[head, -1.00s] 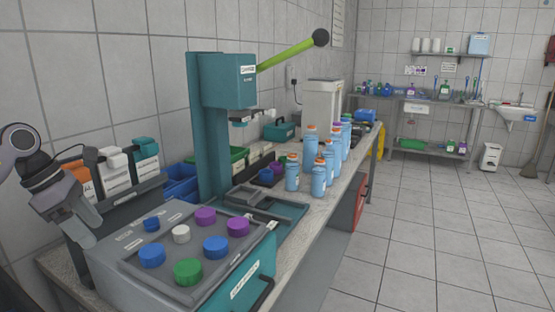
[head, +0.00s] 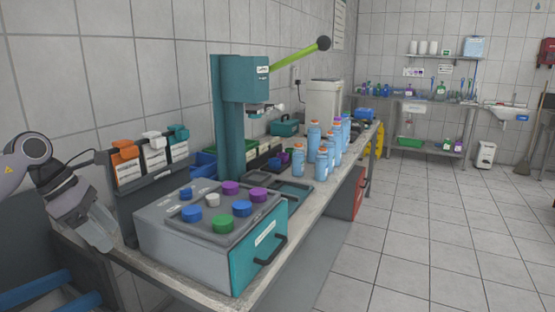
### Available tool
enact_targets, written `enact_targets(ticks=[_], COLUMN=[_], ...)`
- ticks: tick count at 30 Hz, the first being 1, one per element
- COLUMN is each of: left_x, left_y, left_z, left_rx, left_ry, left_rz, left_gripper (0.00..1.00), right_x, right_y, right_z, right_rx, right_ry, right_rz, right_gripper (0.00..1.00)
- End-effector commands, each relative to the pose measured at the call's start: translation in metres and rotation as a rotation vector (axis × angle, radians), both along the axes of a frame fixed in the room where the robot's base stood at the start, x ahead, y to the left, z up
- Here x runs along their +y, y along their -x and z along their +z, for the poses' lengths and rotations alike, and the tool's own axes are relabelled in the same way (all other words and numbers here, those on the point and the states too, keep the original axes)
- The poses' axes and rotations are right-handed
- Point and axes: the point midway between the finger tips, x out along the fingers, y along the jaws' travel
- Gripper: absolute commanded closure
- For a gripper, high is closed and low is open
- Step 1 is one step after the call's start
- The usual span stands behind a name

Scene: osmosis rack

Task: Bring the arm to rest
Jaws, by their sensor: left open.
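My left gripper (head: 100,232) is at the left side of the head view, at the end of my left arm (head: 42,168). It points downward near the left end of the bench, beside the grey box. It is open and nothing shows in it. My right gripper and right arm are not in view.
The grey box with a teal front (head: 180,245) carries several coloured caps (head: 222,224). Behind it stand a teal press (head: 228,120) with a green lever and a rack of labelled boxes (head: 152,155). Several blue bottles (head: 314,140) stand along the bench (head: 338,187). The tiled floor (head: 430,240) at right is clear.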

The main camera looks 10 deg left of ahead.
Motion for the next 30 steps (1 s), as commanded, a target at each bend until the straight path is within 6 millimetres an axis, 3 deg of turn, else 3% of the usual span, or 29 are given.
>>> enact_targets(ticks=[1, 6, 12, 16, 22, 26, 30], left_x=[-0.028, -0.107, -0.201, -0.247, -0.278, -0.277, -0.265], left_y=[-0.005, -0.014, -0.006, 0.003, 0.014, 0.021, 0.036], left_z=[-0.018, -0.051, -0.078, -0.086, -0.102, -0.124, -0.164], left_rx=[0.006, 0.008, 0.091, 0.197, 0.425, 0.603, 0.812], left_ry=[0.068, 0.333, 0.748, 1.045, 1.470, 1.709, 1.918], left_rz=[-0.022, -0.019, 0.084, 0.229, 0.568, 0.858, 1.227], left_gripper=[0.35, 0.35, 0.35, 0.35, 0.35, 0.35, 0.35], right_x=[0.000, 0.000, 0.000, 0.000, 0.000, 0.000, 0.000], right_y=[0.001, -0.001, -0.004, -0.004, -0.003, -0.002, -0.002], right_z=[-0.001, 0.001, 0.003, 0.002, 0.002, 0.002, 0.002], right_rx=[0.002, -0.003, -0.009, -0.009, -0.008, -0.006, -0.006], right_ry=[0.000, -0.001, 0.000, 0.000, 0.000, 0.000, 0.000], right_rz=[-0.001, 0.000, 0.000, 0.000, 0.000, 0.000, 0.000], right_gripper=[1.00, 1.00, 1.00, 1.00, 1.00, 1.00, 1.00])
